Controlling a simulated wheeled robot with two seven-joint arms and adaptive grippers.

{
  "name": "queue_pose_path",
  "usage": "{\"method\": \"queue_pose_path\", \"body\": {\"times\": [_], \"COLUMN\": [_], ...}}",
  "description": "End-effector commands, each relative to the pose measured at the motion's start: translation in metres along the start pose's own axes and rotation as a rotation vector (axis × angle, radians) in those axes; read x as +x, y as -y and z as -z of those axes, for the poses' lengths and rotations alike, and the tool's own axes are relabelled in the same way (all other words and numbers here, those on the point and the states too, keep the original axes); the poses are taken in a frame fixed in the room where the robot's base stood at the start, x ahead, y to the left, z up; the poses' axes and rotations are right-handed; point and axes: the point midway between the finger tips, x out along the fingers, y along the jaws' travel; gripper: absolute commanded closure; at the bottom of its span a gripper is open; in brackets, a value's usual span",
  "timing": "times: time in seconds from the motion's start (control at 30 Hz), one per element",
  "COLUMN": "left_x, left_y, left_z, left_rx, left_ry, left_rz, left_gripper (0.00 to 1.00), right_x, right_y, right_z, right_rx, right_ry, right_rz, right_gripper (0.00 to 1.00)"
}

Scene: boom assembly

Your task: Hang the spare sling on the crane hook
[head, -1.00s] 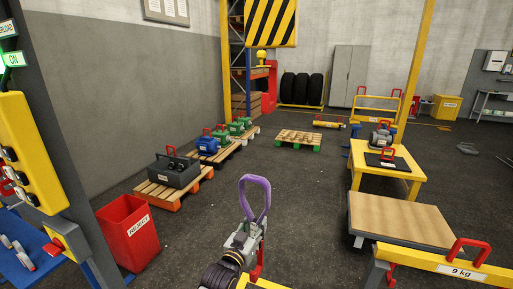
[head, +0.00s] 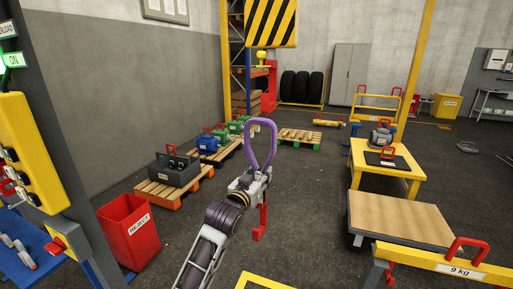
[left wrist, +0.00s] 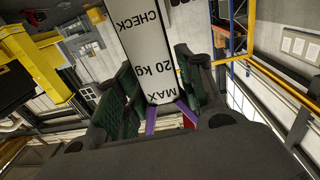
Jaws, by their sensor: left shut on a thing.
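The purple sling (head: 272,140) stands up as a narrow loop from my left gripper (head: 253,180), low in the middle of the head view. The gripper is shut on its lower end. In the left wrist view, purple straps (left wrist: 152,118) show between the jaws, beside a white label (left wrist: 150,45) reading MAX 20 kg. My right gripper is out of view.
A yellow control box (head: 28,140) on a post and a red reject bin (head: 128,230) stand at left. Pallets with loads (head: 175,170) line the wall. A yellow table (head: 400,172), a cart (head: 400,218) and a 9 kg yellow beam (head: 450,266) stand at right.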

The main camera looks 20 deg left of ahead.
Motion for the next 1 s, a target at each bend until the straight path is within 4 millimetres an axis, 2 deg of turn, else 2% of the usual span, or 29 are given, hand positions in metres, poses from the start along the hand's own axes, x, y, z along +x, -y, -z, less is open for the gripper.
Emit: {"method": "queue_pose_path", "body": {"times": [0.03,0.1,0.5,0.7,1.0], "left_x": [0.000,0.001,0.000,-0.002,-0.002], "left_y": [0.001,0.002,0.009,0.011,0.012], "left_z": [0.015,0.027,0.087,0.100,0.102], "left_rx": [0.002,0.003,0.001,-0.001,-0.002], "left_ry": [-0.011,-0.012,-0.012,-0.011,-0.010], "left_rz": [0.002,0.007,0.044,0.054,0.056], "left_gripper": [1.00,1.00,1.00,1.00,1.00], "right_x": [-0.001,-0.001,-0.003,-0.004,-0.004], "right_y": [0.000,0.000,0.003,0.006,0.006], "right_z": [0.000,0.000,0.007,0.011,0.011], "right_rx": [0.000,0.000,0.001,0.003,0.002], "right_ry": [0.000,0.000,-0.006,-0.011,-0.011], "right_rz": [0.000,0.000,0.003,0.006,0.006], "right_gripper": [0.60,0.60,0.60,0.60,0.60]}}
